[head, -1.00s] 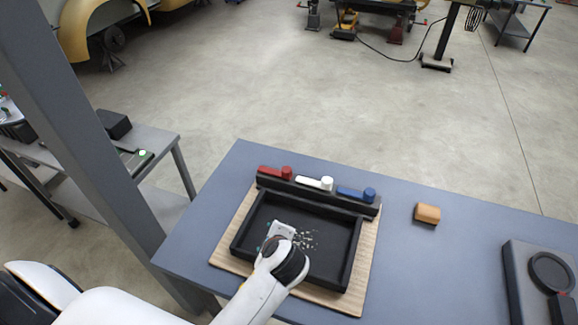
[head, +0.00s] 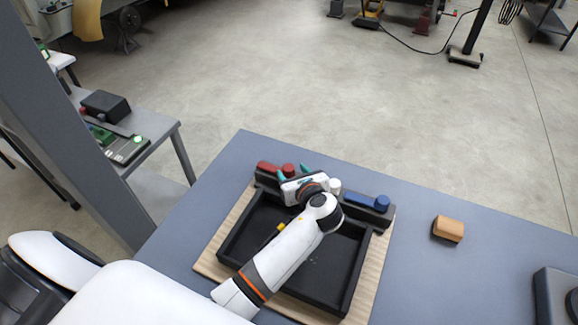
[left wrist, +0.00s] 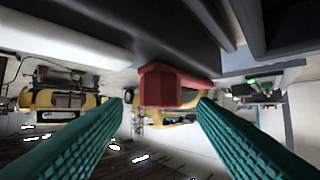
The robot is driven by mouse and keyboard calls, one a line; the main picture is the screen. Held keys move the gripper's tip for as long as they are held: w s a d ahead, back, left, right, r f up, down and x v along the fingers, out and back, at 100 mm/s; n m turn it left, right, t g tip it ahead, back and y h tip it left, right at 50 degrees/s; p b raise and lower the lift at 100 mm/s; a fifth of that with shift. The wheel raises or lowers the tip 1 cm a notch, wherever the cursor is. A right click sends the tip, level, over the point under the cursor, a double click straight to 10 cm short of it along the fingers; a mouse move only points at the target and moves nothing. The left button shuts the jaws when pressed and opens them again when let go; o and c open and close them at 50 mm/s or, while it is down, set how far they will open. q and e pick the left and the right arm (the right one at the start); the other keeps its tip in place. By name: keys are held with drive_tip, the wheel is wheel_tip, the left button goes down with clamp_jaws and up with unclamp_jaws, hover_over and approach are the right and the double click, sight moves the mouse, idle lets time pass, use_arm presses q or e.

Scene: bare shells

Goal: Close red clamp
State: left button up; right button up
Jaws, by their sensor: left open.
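The red clamp (head: 268,167) sits at the left end of the black bar along the tray's far edge. Its round red knob (head: 288,170) is at its right end. In the left wrist view the red clamp (left wrist: 162,86) shows between the tips of my open left gripper (left wrist: 161,104), with a gap on each side. I cannot tell whether a finger touches it. My right gripper is not in view.
The white clamp (head: 334,185) is partly hidden by my left gripper. The blue clamp (head: 368,200) is at the bar's right end. The black tray (head: 353,265) lies on a wooden board (head: 212,262). An orange-brown block (head: 448,228) is to the right, with bare tabletop around it.

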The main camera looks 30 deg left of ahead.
sight(289, 169)
use_arm(q)
drive_tip(key=x, duration=0.3)
drive_tip(key=shift+a+f, duration=0.1)
drive_tip(key=shift+w+a, duration=0.15)
drive_tip(key=shift+f, duration=0.1)
drive_tip(key=shift+c, duration=0.8)
clamp_jaws()
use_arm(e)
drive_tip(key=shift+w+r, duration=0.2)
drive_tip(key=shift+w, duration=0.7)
